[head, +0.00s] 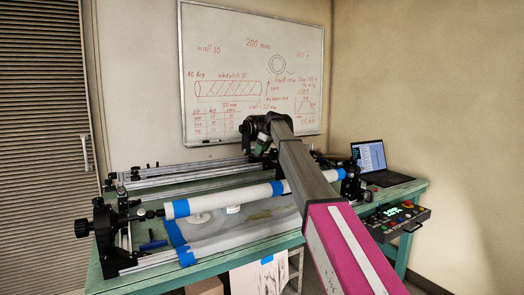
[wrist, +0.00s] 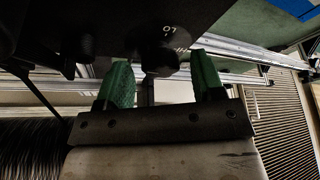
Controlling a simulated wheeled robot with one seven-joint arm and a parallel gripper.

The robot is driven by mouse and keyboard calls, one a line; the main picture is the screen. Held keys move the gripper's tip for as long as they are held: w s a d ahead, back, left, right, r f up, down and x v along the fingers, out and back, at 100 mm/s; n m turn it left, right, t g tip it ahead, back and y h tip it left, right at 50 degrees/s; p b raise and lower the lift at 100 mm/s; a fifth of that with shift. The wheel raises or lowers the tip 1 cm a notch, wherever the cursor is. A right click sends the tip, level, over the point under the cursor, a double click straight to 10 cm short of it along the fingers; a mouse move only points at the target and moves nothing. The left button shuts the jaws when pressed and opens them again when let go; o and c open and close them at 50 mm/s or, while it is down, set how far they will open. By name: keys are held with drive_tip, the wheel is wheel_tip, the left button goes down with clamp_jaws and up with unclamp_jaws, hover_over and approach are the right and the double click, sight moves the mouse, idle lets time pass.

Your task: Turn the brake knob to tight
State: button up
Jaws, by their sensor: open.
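In the wrist view my gripper (wrist: 162,82) is open, with its two green fingertips apart and nothing held between them. A dark round knob (wrist: 158,58) sits ahead of the gap between the fingertips, under a black plate (wrist: 215,15) with small white marks beside the knob. It appears to be the brake knob; the light is too dim to read its setting. I cannot tell whether the fingers touch it.
Dark tow on a spool (wrist: 30,150) is close at lower left in the wrist view. In the head view a white tube with blue bands (head: 235,199) lies across the rig on the green table (head: 190,278). A laptop (head: 375,163) and control box (head: 400,219) stand at right.

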drive_tip(key=c, duration=0.9)
drive_tip(key=shift+c, duration=0.2)
drive_tip(key=m, duration=0.2)
drive_tip(key=m+t, duration=0.1)
drive_tip(key=m, duration=0.1)
drive_tip(key=shift+s+a+h, duration=0.1)
drive_tip(key=shift+s+h, duration=0.1)
drive_tip(key=shift+h, duration=0.2)
drive_tip(key=m, duration=0.2)
drive_tip(key=m+t+h, duration=0.1)
drive_tip(key=m, duration=0.1)
drive_tip(key=shift+a+h, duration=0.15)
drive_tip(key=shift+h, duration=0.15)
drive_tip(key=m, duration=0.2)
drive_tip(key=m+h, duration=0.1)
drive_tip(key=m, duration=0.2)
drive_tip(key=shift+a+t+h, duration=0.15)
drive_tip(key=shift+t+h, duration=0.15)
drive_tip(key=shift+a+m+h, duration=0.1)
drive_tip(key=shift+m+h, duration=0.6)
drive_tip(key=shift+m, duration=1.1)
